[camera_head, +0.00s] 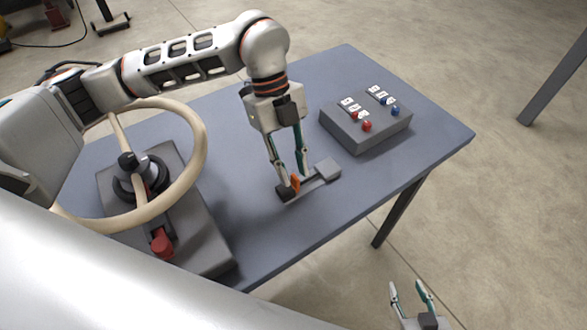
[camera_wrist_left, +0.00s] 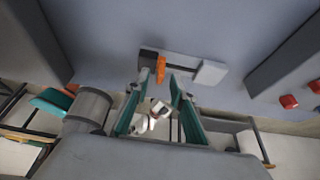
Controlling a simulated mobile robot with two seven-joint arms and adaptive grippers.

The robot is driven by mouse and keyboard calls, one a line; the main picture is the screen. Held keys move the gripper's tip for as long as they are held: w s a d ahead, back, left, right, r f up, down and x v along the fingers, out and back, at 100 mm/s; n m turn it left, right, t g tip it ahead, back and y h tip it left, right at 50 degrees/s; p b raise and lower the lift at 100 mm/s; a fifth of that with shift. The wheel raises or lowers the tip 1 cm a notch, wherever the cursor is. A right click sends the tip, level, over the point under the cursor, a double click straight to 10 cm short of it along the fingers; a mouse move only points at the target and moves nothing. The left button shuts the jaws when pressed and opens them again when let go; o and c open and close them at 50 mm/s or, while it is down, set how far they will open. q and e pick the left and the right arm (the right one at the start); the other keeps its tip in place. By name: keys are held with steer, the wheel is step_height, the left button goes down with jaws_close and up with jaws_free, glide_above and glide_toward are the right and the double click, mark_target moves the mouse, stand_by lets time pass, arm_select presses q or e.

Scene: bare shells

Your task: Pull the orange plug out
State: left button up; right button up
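The orange plug (camera_head: 295,182) stands beside a dark block (camera_head: 284,194) at the left end of a small grey fixture (camera_head: 328,169) on the table. In the left wrist view the plug (camera_wrist_left: 160,69) shows just beyond the fingertips, against the dark block (camera_wrist_left: 148,59). My left gripper (camera_head: 291,179) points down at the plug. Its fingers (camera_wrist_left: 157,78) are apart, with the plug in line with the gap between them; I cannot tell whether either touches it. My right gripper (camera_head: 408,287) is open and empty, low at the right beyond the table edge.
A grey box (camera_head: 365,135) with red and blue knobs and white switches stands behind right of the fixture. A cream steering wheel (camera_head: 195,165) on a grey base with a red knob (camera_head: 162,244) stands at left. The table's (camera_head: 300,235) front is clear.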

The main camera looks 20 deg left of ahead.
arm_select(q)
steer(key=shift+s+d+f, duration=0.15)
steer(key=shift+d+f, duration=0.05)
steer(key=shift+f, duration=0.35)
jaws_close()
steer(key=shift+w+d, duration=0.5)
steer(key=shift+w, duration=0.2)
steer(key=shift+w+d, duration=0.5)
steer(key=shift+w, duration=0.2)
steer(key=shift+r, duration=0.1)
jaws_free()
steer(key=shift+w+d, duration=0.1)
